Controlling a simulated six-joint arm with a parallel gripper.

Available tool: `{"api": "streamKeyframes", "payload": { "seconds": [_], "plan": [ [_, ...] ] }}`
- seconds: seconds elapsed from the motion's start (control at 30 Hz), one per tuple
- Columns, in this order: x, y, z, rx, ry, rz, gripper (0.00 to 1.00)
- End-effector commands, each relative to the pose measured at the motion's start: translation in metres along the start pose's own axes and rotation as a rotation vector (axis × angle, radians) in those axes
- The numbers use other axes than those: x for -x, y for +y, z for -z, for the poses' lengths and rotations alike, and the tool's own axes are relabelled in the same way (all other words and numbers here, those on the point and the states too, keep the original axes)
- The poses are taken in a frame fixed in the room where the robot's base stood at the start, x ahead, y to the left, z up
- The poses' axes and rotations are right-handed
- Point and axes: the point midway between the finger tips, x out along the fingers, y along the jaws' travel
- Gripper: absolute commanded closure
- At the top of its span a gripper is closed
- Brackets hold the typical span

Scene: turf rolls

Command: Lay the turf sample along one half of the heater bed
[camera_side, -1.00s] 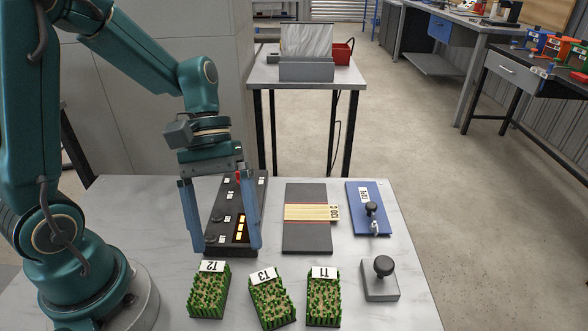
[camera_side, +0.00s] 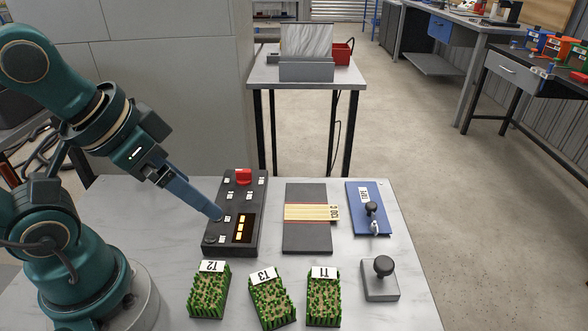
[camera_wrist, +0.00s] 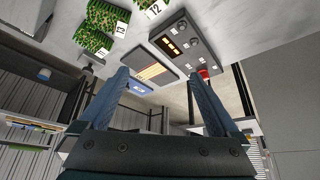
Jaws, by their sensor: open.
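Three green turf blocks in dark trays, tagged T2 (camera_side: 209,293), T3 (camera_side: 272,302) and T1 (camera_side: 323,302), stand side by side at the front of the table. My gripper (camera_side: 218,215) is tilted, its fingertips by the control box's left side, apart from all turf. In the wrist view (camera_wrist: 155,72) its fingers are spread and empty.
The black control box (camera_side: 224,236) has a red knob (camera_side: 243,177) and lit orange indicators. Right of the bed lie a blue plate (camera_side: 359,222) with a black-knobbed tool and a grey block (camera_side: 380,284) with a black knob.

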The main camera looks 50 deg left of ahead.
Motion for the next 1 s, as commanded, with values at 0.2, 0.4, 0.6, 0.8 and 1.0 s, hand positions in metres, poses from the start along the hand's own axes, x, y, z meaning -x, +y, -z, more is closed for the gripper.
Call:
{"api": "streamKeyframes", "payload": {
  "seconds": [0.2,0.4,0.6,0.8,1.0],
  "plan": [
    [0.0,0.0,0.0,0.004,-0.001,0.0,0.03],
    [0.006,0.016,-0.002,0.107,-0.084,-0.075,0.03],
    [-0.002,0.036,0.001,0.281,-0.314,-0.163,0.03],
    [-0.018,0.051,0.007,0.483,-0.573,-0.243,0.03],
    [-0.041,0.06,0.016,0.69,-0.82,-0.315,0.03]
  ]
}}
